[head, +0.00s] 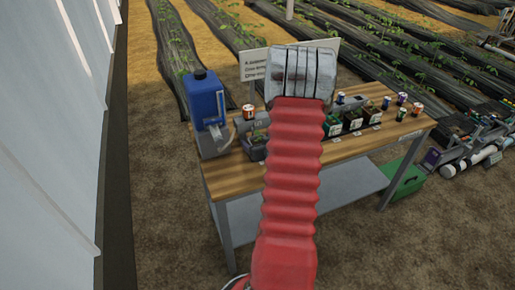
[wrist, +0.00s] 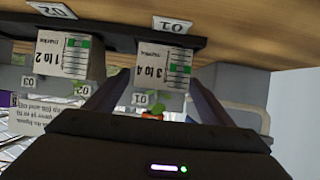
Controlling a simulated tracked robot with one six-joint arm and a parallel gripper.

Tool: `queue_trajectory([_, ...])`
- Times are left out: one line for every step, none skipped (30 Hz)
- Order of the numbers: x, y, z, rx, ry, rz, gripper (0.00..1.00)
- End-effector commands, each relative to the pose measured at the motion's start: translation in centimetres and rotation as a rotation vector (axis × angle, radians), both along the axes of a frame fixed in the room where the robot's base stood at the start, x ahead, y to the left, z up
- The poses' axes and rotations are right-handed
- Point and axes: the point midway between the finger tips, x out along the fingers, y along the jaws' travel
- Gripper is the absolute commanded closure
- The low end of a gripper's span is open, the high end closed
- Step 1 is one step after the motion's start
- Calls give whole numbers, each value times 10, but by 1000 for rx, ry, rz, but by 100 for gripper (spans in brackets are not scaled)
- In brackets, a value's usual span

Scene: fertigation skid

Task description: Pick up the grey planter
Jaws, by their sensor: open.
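In the head view my arm hides the fingers. The wrist view looks upside down. Two label cards, "1 to 2 months" (wrist: 62,55) and "3 to 4 months" (wrist: 163,72), show beyond the fingers. I cannot tell the grey planter for sure in the wrist view.
A white wall (head: 55,120) runs along the left.

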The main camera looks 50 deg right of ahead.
Motion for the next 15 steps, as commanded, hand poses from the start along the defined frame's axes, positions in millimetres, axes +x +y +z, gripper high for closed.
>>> queue_trajectory([0,0,0,0,0,0,24])
queue_trajectory([0,0,0,0,0,0,24])
queue_trajectory([0,0,0,0,0,0,24])
queue_trajectory([0,0,0,0,0,0,24])
queue_trajectory([0,0,0,0,0,0,24])
queue_trajectory([0,0,0,0,0,0,24])
queue_trajectory([0,0,0,0,0,0,24])
queue_trajectory([0,0,0,0,0,0,26])
queue_trajectory([0,0,0,0,0,0,29])
queue_trajectory([0,0,0,0,0,0,31])
queue_trajectory([0,0,0,0,0,0,33])
queue_trajectory([0,0,0,0,0,0,36])
queue_trajectory([0,0,0,0,0,0,38])
queue_trajectory([0,0,0,0,0,0,40])
queue_trajectory([0,0,0,0,0,0,43])
